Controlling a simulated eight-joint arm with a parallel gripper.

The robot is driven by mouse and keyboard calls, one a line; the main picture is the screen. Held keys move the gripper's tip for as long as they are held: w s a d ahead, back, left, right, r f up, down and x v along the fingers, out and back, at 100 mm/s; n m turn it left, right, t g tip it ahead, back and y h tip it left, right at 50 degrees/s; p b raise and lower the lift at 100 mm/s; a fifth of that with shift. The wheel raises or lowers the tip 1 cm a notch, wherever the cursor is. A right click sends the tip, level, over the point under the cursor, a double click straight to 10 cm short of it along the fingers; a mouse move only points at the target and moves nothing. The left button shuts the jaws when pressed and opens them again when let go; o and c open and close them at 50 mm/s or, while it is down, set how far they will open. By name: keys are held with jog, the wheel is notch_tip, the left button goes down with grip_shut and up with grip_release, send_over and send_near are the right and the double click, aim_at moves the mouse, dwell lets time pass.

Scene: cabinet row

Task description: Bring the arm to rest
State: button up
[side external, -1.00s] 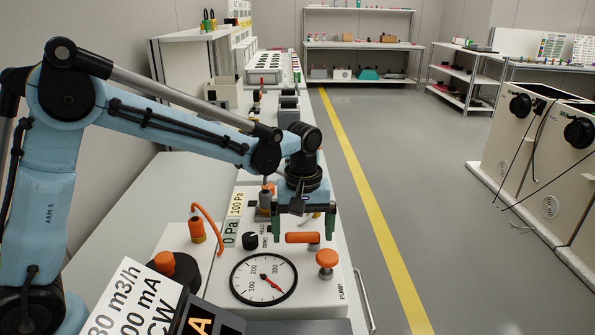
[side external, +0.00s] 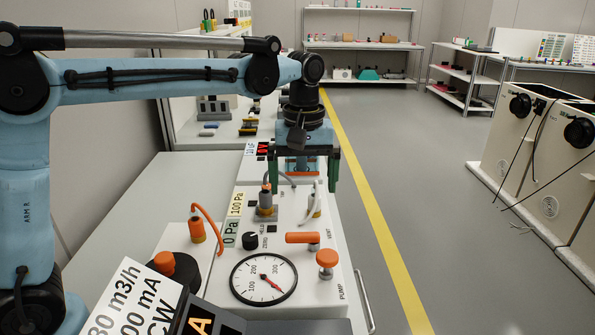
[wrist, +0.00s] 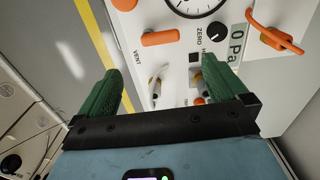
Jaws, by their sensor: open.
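My gripper (side external: 305,170) hangs pointing down above the far part of the white pump panel (side external: 313,283), at the end of my blue arm. Its two green fingers are spread apart. In the wrist view my gripper (wrist: 165,90) shows nothing held between the fingers. Below it on the panel are an orange vent handle (side external: 302,238), an orange pump knob (side external: 327,258), a black zero knob (side external: 250,241) and a round gauge with a red needle (side external: 263,279). A grey connector (side external: 266,201) with a cable stands on the panel, left of and lower than the gripper.
An orange cable plug (side external: 197,230) stands left of the gauge. A grey worktop (side external: 150,200) lies free at the left. A yellow floor line (side external: 370,210) runs along open floor on the right. Beige cabinets (side external: 545,150) stand at the far right; shelves (side external: 360,45) stand at the back.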

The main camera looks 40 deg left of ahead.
jog(key=shift+r, duration=0.3)
jog(key=s+a+f+m+t, duration=0.2)
jog(key=s+m+t, duration=0.1)
jog(key=s, duration=0.3)
jog(key=s+a+f+m+t, duration=0.3)
jog(key=s+m+t, duration=0.1)
jog(key=s+m, duration=0.2)
jog(key=shift+s+a+f, duration=0.3)
jog(key=shift+s+a, duration=0.05)
jog(key=shift+s, duration=0.45)
